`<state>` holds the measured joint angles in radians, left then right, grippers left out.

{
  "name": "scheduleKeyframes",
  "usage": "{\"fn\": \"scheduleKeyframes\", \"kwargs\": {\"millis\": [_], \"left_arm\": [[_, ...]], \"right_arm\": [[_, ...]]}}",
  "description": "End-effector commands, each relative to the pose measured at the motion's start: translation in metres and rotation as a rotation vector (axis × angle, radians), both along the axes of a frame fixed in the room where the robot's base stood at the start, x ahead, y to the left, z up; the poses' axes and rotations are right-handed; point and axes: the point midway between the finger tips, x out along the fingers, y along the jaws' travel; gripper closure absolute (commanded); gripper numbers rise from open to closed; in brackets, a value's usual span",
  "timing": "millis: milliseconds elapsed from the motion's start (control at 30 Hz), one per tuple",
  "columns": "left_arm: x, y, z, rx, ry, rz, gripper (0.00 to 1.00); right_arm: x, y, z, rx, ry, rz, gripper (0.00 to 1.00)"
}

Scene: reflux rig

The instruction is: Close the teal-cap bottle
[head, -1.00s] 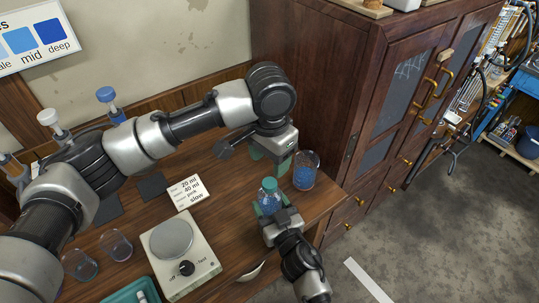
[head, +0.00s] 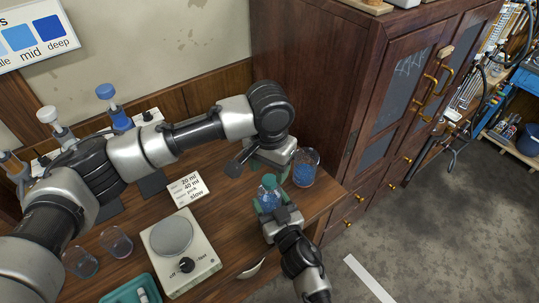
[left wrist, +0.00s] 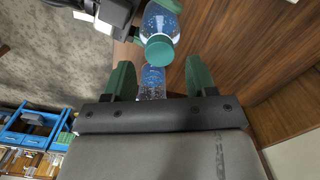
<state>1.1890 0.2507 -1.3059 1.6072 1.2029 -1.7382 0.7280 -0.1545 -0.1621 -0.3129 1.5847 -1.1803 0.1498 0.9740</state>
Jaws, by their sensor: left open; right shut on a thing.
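The bottle (head: 267,198) has a clear bluish body and a teal cap (head: 269,181) on its top; I cannot tell how tight the cap sits. My right gripper (head: 274,212) is shut on the bottle's body and holds it near the table's right edge. My left gripper (head: 272,170) is open just above the cap. In the left wrist view, the cap (left wrist: 159,49) shows between and beyond the two green fingers of my left gripper (left wrist: 161,78), apart from both. The bottle's body (left wrist: 160,22) is partly hidden by my right gripper there.
A clear cup of blue beads (head: 305,169) stands close to the right of my left gripper. A dark wooden cabinet (head: 330,90) rises behind.

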Motion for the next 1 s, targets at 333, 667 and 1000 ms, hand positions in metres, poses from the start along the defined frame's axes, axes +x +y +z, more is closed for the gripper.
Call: {"fn": "scheduleKeyframes", "kwargs": {"millis": [333, 667, 1000], "left_arm": [[0.000, 0.000, -0.036, 0.001, 0.000, -0.001, 0.44], [0.000, 0.000, -0.037, 0.001, -0.001, -0.002, 0.48], [0.000, 0.000, -0.037, 0.001, -0.001, -0.002, 0.93]], "right_arm": [[0.000, 0.000, 0.000, 0.000, 0.000, 0.000, 1.00], [0.000, 0.000, 0.000, 0.000, 0.000, 0.000, 1.00], [0.000, 0.000, 0.000, 0.000, 0.000, 0.000, 1.00]]}}
